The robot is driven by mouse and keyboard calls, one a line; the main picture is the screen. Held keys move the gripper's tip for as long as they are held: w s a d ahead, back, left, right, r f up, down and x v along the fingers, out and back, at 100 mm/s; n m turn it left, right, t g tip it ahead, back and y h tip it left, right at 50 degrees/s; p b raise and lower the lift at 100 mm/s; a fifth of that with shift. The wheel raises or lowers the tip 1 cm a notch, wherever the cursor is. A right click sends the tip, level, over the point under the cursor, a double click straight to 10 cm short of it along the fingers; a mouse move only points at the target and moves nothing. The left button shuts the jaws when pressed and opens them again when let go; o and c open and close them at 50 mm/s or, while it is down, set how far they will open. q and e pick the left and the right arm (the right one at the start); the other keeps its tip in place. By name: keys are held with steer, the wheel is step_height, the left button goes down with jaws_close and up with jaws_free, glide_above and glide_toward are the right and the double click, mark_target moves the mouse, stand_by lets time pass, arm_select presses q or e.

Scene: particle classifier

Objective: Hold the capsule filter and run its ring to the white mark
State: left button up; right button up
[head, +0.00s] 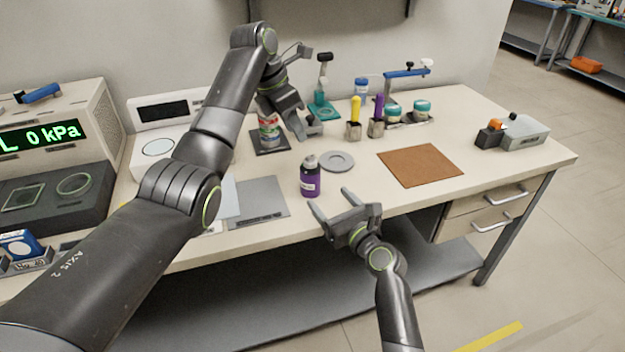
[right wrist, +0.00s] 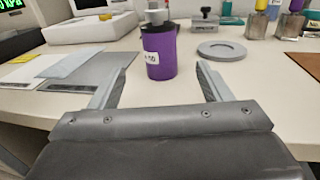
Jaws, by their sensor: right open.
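A small white, red and green cylinder (head: 268,132), which looks like the capsule filter, stands upright on a dark square mat (head: 258,149). My left gripper (head: 284,118) reaches down beside its right side. Its fingers are too hard to make out to tell whether they touch or hold the cylinder. The ring and white mark are too small to tell apart. My right gripper (head: 333,202) is open and empty at the table's front edge. In the right wrist view its two fingers (right wrist: 158,88) stand wide apart, with a purple bottle (right wrist: 160,52) beyond them, largely hiding what is behind it.
The purple bottle (head: 310,180) stands between my right gripper and the cylinder. A grey round dish (head: 337,161), a brown mat (head: 420,165) and a grey sheet (head: 262,198) lie nearby. Yellow and purple-handled tools (head: 354,128) stand behind.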

mark_target(316, 183)
steer(key=x, duration=1)
steer(key=shift+w, duration=0.1)
steer(key=c, duration=1.5)
steer(key=shift+c, duration=0.2)
